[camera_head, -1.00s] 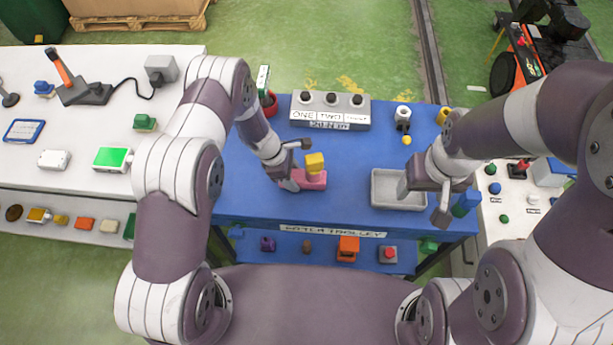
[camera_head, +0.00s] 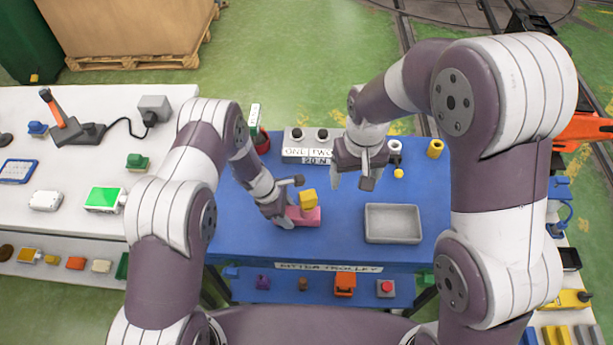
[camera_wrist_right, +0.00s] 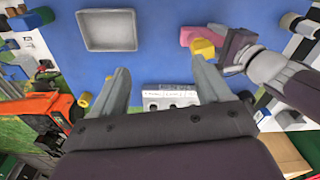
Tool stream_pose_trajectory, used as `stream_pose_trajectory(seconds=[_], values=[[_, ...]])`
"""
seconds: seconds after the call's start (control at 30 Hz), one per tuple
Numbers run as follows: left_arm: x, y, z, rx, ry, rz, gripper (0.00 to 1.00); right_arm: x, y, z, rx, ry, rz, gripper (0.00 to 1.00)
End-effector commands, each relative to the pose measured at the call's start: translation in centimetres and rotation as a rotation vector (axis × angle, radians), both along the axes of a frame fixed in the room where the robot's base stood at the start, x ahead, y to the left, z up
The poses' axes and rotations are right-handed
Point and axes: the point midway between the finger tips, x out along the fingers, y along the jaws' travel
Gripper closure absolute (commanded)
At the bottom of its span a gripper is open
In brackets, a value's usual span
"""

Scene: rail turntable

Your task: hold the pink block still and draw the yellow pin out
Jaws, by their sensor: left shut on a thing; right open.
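The pink block (camera_head: 308,216) lies on the blue table (camera_head: 262,225), left of the grey tray. The yellow pin (camera_head: 308,198) stands in its top, its yellow head showing. My left gripper (camera_head: 292,203) is shut on the pink block from the left side. My right gripper (camera_head: 352,182) is open and empty, held above the table to the right of and beyond the block.
The empty grey tray (camera_head: 393,238) stands right of the block. A grey box with black round tops and labels (camera_head: 303,150) stands behind my right gripper. A yellow cylinder (camera_head: 435,149) and a white one (camera_head: 394,147) stand at the back right. The table's front middle is clear.

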Motion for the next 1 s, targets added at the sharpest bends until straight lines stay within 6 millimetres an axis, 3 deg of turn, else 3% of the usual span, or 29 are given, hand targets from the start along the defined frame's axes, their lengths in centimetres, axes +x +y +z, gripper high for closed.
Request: stream_pose_trajectory(seconds=[0.03, 0.13, 0.2, 0.3, 0.47, 0.8, 1.0], values=[[0.0, 0.0, 0.0, 0.001, -0.001, 0.001, 1.0, 1.2, 2.4, -0.9, -0.005, 0.012, 0.035, 0.23], [0.0, 0.1, -0.1, 0.002, 0.0, 0.002, 1.0, 2.8, 6.5, -2.2, -0.013, 0.03, 0.082, 0.23], [0.0, 0.1, -0.1, 0.002, 0.001, 0.002, 1.0, 3.3, 8.3, -2.9, -0.018, 0.037, 0.102, 0.23], [-0.1, 0.1, -0.1, 0.002, 0.001, 0.002, 1.0, 3.6, 9.6, -3.7, -0.021, 0.042, 0.116, 0.23], [-0.1, 0.0, -0.1, 0.002, 0.002, 0.001, 1.0, 3.5, 9.7, -6.4, -0.024, 0.046, 0.116, 0.23], [-0.1, 0.0, -0.1, 0.002, 0.001, 0.001, 1.0, 3.6, 9.6, -13.8, -0.022, 0.043, 0.116, 0.23], [-0.1, 0.0, -0.1, 0.002, 0.001, 0.001, 1.0, 3.7, 9.6, -15.3, -0.021, 0.04, 0.116, 0.23]])
